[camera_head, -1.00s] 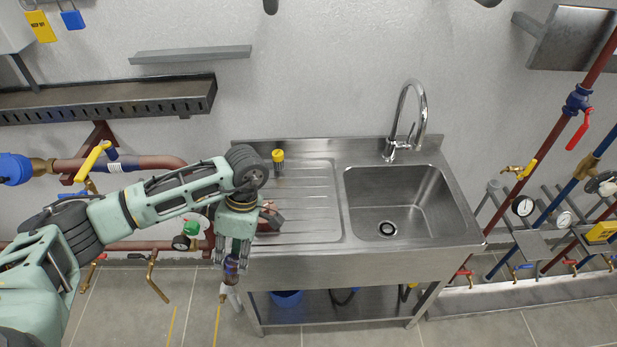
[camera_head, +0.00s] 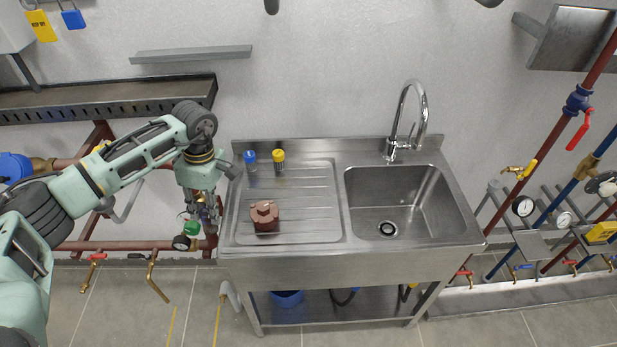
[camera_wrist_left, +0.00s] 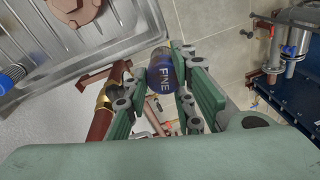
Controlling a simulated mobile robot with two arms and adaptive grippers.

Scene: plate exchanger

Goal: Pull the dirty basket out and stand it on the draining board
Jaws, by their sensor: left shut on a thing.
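My left gripper (camera_head: 202,203) points down just left of the draining board (camera_head: 300,232), above the red-brown pipework. In the left wrist view its fingers are shut on a dark blue cylinder (camera_wrist_left: 162,76) marked FINE. I cannot tell whether this is the dirty basket or whether its lower end is inside a fitting. A red-brown cover (camera_head: 265,215) lies on the draining board and also shows in the left wrist view (camera_wrist_left: 78,10). A blue-topped basket (camera_head: 250,159) and a yellow-topped one (camera_head: 279,159) stand at the board's back edge. My right gripper is not in view.
The sink basin (camera_head: 400,200) and tap (camera_head: 405,120) are to the right of the board. The board's ribbed middle and right side are clear.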

